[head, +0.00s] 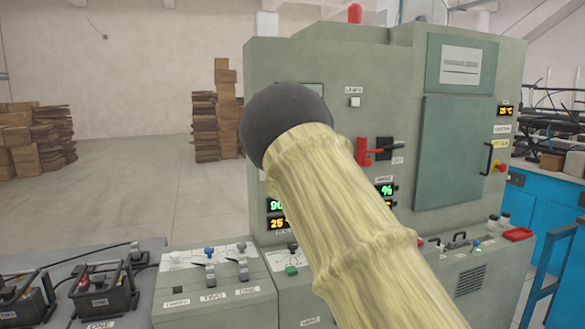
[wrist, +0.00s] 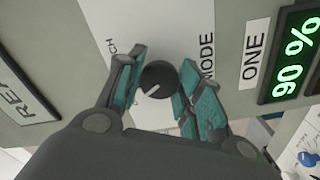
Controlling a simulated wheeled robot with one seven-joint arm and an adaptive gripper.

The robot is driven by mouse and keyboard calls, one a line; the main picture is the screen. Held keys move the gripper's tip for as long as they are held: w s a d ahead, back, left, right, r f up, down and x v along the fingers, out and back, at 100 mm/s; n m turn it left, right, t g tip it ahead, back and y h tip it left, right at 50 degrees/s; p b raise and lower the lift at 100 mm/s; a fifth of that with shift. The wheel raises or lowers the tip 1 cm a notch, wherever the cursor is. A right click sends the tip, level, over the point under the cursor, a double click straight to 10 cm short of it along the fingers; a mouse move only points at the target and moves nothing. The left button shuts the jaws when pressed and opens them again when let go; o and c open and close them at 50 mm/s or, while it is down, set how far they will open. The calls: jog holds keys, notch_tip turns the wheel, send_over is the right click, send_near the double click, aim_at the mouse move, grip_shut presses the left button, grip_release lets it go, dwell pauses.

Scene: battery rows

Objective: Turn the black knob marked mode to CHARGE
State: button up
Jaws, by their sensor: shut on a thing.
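The black knob (wrist: 157,76) shows in the middle of the wrist view, on a white plate with the word MODE (wrist: 207,55) to its right. A pale pointer line on the knob slants toward the lower left. My gripper (wrist: 157,82) has one teal-padded finger on each side of the knob and is shut on it. In the head view my arm hides the gripper and knob.
A ONE label (wrist: 254,57) and a green 90 % display (wrist: 295,55) sit right of the knob. The grey-green cabinet (head: 285,62) carries a red-handled switch (head: 363,152). Battery units (head: 105,287) stand at lower left. Open floor (head: 130,190) lies left of the cabinet.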

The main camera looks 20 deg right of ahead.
jog(key=shift+f, duration=0.15)
jog(key=o, duration=1)
jog(key=shift+o, duration=0.2)
jog(key=s, duration=1.2)
jog(key=shift+d, duration=0.2)
